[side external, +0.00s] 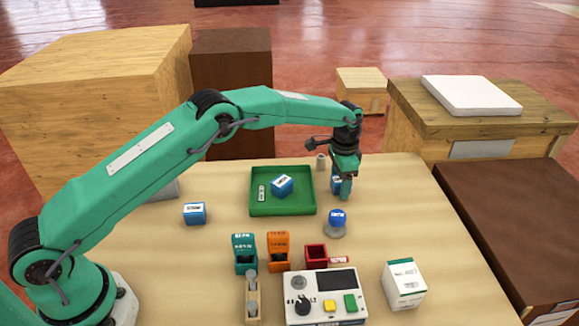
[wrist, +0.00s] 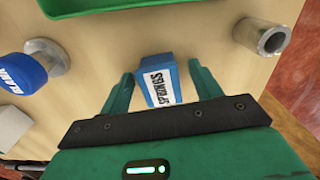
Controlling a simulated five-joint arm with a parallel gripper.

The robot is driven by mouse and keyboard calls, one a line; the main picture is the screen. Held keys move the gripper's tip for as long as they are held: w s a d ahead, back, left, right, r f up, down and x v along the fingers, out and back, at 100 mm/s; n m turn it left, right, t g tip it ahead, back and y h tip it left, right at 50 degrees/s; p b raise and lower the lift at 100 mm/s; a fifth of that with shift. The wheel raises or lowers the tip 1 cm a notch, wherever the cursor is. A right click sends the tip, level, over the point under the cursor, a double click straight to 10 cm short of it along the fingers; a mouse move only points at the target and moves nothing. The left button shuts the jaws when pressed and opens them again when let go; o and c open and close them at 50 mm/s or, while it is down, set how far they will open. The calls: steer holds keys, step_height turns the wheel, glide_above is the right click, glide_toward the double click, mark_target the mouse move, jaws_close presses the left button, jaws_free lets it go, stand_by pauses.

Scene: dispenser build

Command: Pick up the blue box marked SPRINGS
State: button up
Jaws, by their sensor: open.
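A small blue and white box (wrist: 158,80) stands on the table between my fingers in the wrist view. Its label starts with SP and looks like SPRINGS, though the middle letters are not clear. In the side external view this box (side external: 336,184) is partly hidden behind my gripper (side external: 345,190). My gripper points down, open, with one finger on each side of the box; it also shows in the wrist view (wrist: 160,76).
A green tray (side external: 283,210) left of my gripper holds another blue box (side external: 282,186). A third blue box (side external: 194,213) stands further left. A grey metal cylinder (wrist: 262,36) stands near the box.

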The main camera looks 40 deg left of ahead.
steer(key=shift+c, duration=0.2)
steer(key=c, duration=1.1)
steer(key=shift+r, duration=0.1)
steer(key=shift+r, duration=0.4)
steer(key=r, duration=0.3)
steer(key=shift+s+d+r, duration=0.15)
steer(key=shift+d+r, duration=0.05)
steer(key=shift+r, duration=0.05)
steer(key=s+d+r, duration=0.4)
steer(key=s+d, duration=0.1)
steer(key=s+d+r, duration=0.2)
steer(key=d, duration=0.1)
steer(key=shift+s+r, duration=0.25)
steer(key=shift+s, duration=0.15)
